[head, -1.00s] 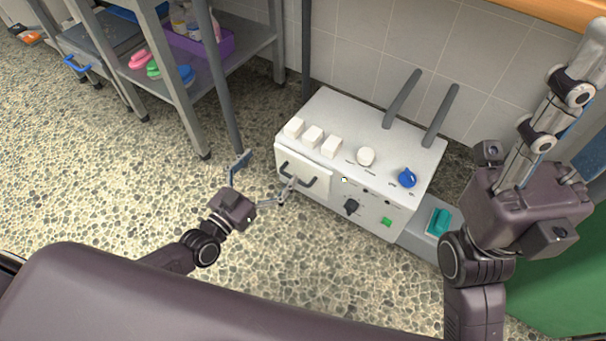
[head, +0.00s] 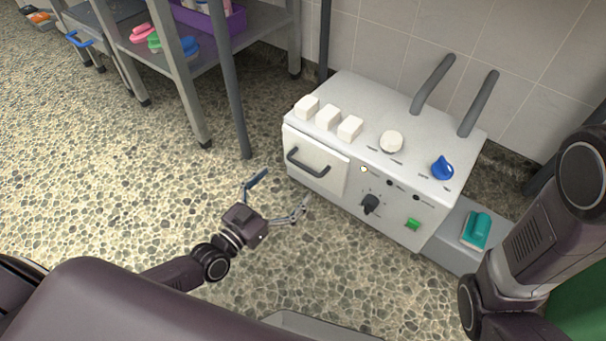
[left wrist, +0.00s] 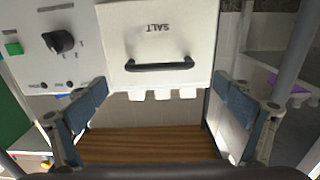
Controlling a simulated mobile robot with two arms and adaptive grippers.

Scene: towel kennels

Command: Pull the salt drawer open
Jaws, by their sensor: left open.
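The salt drawer (head: 318,172) is a white front panel at the left of the white machine, with a dark bar handle (head: 307,163). It looks shut in the head view. In the left wrist view the panel (left wrist: 120,25) reads SALT upside down, and its handle (left wrist: 160,65) lies between the fingers in the picture. My left gripper (head: 282,192) is open and empty, in front of the drawer and apart from the handle. Its two blue-grey fingers also show in the left wrist view (left wrist: 161,100), spread wide. My right gripper is out of view; only part of that arm shows.
The white machine (head: 385,135) has white blocks, knobs and two grey pipes on top. A dark knob (head: 370,203) and green switch (head: 412,223) are right of the drawer. A metal shelf rack (head: 185,85) stands at the left. The pebbled floor before the drawer is clear.

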